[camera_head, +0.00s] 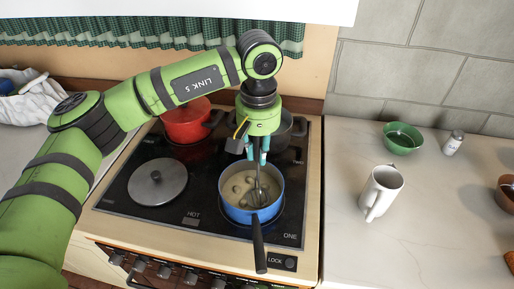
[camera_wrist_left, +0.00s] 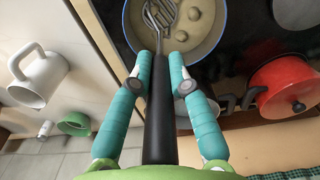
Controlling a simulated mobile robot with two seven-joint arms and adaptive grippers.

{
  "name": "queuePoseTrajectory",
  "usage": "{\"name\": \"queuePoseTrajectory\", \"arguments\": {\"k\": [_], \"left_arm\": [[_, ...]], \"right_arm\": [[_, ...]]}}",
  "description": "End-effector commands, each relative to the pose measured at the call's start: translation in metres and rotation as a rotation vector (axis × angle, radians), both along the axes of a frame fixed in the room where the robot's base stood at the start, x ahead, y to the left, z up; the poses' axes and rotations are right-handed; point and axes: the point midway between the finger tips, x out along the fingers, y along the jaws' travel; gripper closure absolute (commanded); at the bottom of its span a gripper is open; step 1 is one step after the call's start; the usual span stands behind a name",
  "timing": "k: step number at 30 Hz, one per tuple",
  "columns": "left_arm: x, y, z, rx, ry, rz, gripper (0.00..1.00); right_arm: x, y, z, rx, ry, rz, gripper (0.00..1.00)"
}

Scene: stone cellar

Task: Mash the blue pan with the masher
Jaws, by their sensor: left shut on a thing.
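The blue pan (camera_head: 233,210) stands on the front right of the black hob, with its dark handle pointing to the front. It holds a pale mash with several round lumps, and its rim also shows in the left wrist view (camera_wrist_left: 127,32). My left gripper (camera_head: 258,162) is above the pan and shut on the black handle of the masher (camera_wrist_left: 160,100). The masher's metal head (camera_wrist_left: 163,14) is down inside the pan, among the lumps; whether it touches the bottom is hidden. My right gripper is not in view.
A red pot (camera_head: 186,122) stands at the back left of the hob (camera_head: 120,190), and a dark pot (camera_head: 291,130) is behind my gripper. A grey lid (camera_head: 157,182) lies at the left. On the right counter are a white mug (camera_head: 381,192), a green bowl (camera_head: 402,138) and a shaker (camera_head: 453,142).

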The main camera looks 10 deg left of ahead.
Motion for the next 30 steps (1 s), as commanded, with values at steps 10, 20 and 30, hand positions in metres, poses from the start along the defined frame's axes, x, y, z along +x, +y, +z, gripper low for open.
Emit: {"name": "queuePoseTrajectory", "arguments": {"k": [10, 20, 30], "left_arm": [[0.000, 0.000, -0.010, -0.001, -0.001, 0.001, 1.00], [0.000, 0.000, -0.020, -0.001, -0.001, 0.001, 1.00], [0.000, 0.000, -0.022, -0.001, 0.000, 0.000, 1.00]], "right_arm": [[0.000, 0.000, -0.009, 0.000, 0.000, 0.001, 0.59], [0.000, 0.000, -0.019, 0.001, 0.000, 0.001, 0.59], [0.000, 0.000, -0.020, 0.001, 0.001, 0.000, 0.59]]}}
